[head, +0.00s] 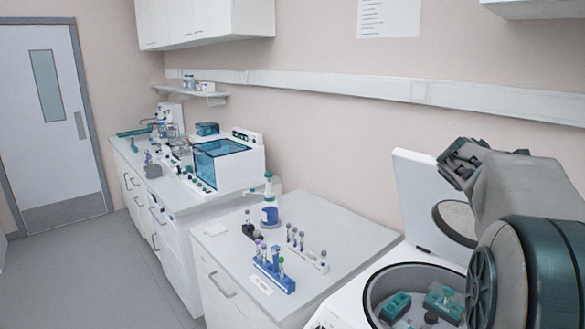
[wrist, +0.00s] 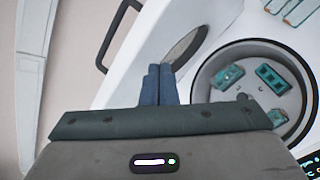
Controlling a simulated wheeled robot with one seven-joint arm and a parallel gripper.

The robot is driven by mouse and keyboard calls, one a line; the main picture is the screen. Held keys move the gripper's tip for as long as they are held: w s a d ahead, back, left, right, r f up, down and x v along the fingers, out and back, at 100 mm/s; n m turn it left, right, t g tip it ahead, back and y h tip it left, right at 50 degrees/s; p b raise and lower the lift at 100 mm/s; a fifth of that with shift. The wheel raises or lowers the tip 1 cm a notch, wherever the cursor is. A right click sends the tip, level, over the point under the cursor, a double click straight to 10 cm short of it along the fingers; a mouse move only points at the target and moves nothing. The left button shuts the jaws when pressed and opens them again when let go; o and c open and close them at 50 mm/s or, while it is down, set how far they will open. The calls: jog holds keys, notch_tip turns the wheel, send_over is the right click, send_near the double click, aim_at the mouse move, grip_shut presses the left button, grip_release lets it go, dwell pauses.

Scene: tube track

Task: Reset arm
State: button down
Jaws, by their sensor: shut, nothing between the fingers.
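My arm reaches in from the right in the head view, its links grey and dark teal. My gripper shows in the wrist view (wrist: 158,72), its two blue-grey fingers together with nothing between them. It is near the raised lid (head: 418,205) of the white centrifuge. The open centrifuge bowl (head: 375,290) lies below the arm in the head view and to the right of the fingers in the wrist view. Teal tube holders (wrist: 270,78) sit inside the bowl. In the head view the fingers cannot be made out.
A blue tube rack (head: 273,277) with several tubes, a grey-capped tube row (head: 307,255) and a bottle (head: 269,207) stand on the white counter (head: 340,225). A blue-lidded bath (head: 226,163) stands farther left. Open floor (head: 120,275) lies at left.

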jog(key=s+a+f+m+g+y+b, duration=0.2)
jog(key=s+a+f+m+y, duration=0.2)
jog(key=s+a+f+m, duration=0.4)
jog(key=s+a+f+m+g+y+b, duration=0.2)
jog(key=s+a+f+m+y, duration=0.3)
jog(key=s+a+f, duration=1.1)
jog(key=s+a+m, duration=0.3)
jog(key=s+a, duration=0.1)
jog(key=shift+g+y, duration=0.3)
jog(key=shift+g, duration=0.1)
jog(key=shift+a+f, duration=0.1)
